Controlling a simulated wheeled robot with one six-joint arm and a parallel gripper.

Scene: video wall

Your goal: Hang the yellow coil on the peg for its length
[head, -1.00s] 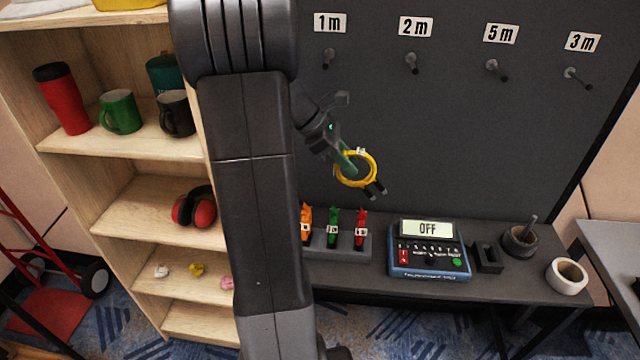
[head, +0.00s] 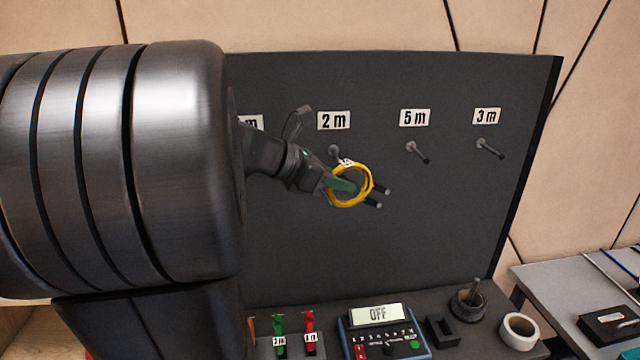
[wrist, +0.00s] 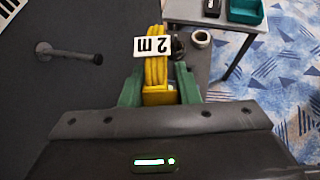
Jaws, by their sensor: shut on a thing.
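The yellow coil (head: 333,197) is held in my gripper (head: 346,186) in front of the dark board. In the wrist view the coil (wrist: 156,68) sits between the green fingers of my gripper (wrist: 160,88), and its white tag reads "2 m", upside down. In the head view the peg under the "2 m" label (head: 334,120) is the 2 m peg (head: 334,151), just above the coil and partly hidden by it. The coil appears in front of the board, not on a peg. A peg (wrist: 70,53) shows at left in the wrist view; its label is cut off.
The 5 m peg (head: 417,152) and 3 m peg (head: 489,148) are bare, to the right. My arm hides the "1 m" peg. Below stand a tester reading OFF (head: 385,335), colored clips (head: 309,328), a tool cup (head: 468,303) and a tape roll (head: 519,331).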

